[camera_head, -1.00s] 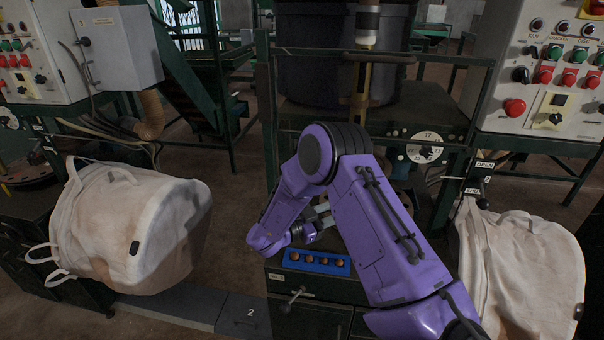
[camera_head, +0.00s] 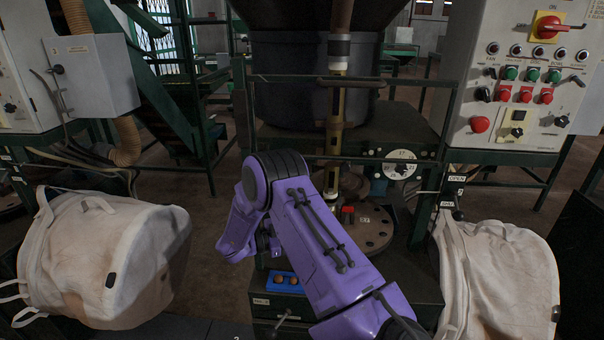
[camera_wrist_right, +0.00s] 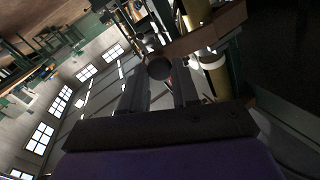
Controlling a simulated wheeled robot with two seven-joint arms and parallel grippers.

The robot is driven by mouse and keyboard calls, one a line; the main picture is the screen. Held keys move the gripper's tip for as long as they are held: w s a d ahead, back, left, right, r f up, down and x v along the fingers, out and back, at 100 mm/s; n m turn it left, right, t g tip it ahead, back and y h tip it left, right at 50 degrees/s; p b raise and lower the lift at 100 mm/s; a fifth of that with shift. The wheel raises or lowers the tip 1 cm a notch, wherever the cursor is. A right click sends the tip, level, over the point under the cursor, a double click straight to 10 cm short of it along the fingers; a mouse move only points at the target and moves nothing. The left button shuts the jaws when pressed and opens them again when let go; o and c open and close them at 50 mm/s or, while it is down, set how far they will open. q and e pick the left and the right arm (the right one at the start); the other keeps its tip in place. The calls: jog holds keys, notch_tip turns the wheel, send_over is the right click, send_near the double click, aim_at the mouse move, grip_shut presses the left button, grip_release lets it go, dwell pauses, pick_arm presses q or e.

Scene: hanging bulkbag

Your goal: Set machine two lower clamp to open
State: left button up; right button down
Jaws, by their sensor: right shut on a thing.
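My right arm (camera_head: 315,235) reaches in from the bottom of the head view, and its gripper is mostly hidden behind the arm. In the right wrist view, the right gripper (camera_wrist_right: 158,75) has its two dark fingers on either side of a dark round knob (camera_wrist_right: 159,69) and is shut on it. What the knob belongs to is too dark to tell. A post at the right carries an OPEN label (camera_head: 457,178) and a second label below it, with a small lever (camera_head: 458,214) close by. My left gripper is not in view.
A control panel (camera_head: 520,80) stands at the right. A blue tray (camera_head: 284,283) with round brown pieces lies below my arm. A frame rail (camera_head: 330,80) and round dial (camera_head: 399,165) stand behind it.

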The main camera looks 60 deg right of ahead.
jog(key=c, duration=0.8)
grip_release()
jog(key=shift+s, duration=0.1)
jog(key=b+v, duration=0.3)
jog(key=v, duration=0.7)
jog(key=shift+w+a+b, duration=0.15)
jog(key=shift+w+b, duration=0.05)
jog(key=shift+b, duration=0.1)
